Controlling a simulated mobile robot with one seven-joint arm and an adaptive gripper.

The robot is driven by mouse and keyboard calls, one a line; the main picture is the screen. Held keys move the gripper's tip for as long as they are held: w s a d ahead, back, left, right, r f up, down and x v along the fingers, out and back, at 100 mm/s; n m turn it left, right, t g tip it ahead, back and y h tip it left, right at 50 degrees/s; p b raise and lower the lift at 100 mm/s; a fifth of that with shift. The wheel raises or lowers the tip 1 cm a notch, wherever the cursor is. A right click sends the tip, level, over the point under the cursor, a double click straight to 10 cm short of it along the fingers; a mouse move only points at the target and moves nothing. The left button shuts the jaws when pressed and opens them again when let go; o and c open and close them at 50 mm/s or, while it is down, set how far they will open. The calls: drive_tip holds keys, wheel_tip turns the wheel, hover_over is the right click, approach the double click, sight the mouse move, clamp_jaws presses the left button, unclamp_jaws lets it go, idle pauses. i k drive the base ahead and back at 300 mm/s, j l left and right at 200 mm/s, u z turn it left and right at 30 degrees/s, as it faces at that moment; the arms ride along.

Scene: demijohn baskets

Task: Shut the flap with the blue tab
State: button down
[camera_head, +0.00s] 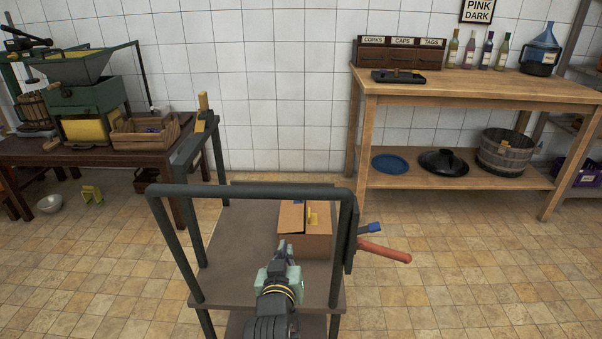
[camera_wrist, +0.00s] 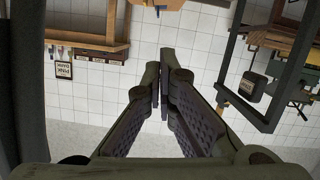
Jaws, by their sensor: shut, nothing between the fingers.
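A cardboard box (camera_head: 317,246) stands on the upper shelf of a cart, towards its right side. A yellow tab (camera_head: 311,218) shows at its top, and a dark gap runs along one top edge. A brown piece (camera_wrist: 160,4) at the top edge of that upside-down view may be the box.
The cart's dark rail (camera_head: 250,192) frames the shelf. A blue-ended piece (camera_head: 370,228) and a red handle (camera_head: 385,251) stick out at its right. A workbench (camera_head: 470,88) stands back right, a dark table (camera_head: 85,152) back left. The shelf left of the box is clear.

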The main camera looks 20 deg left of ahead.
sight(292, 212)
drive_tip(key=i+j, duration=0.15)
drive_tip(key=i, duration=0.25)
drive_tip(key=i+j, duration=0.15)
drive_tip(key=i, duration=0.3)
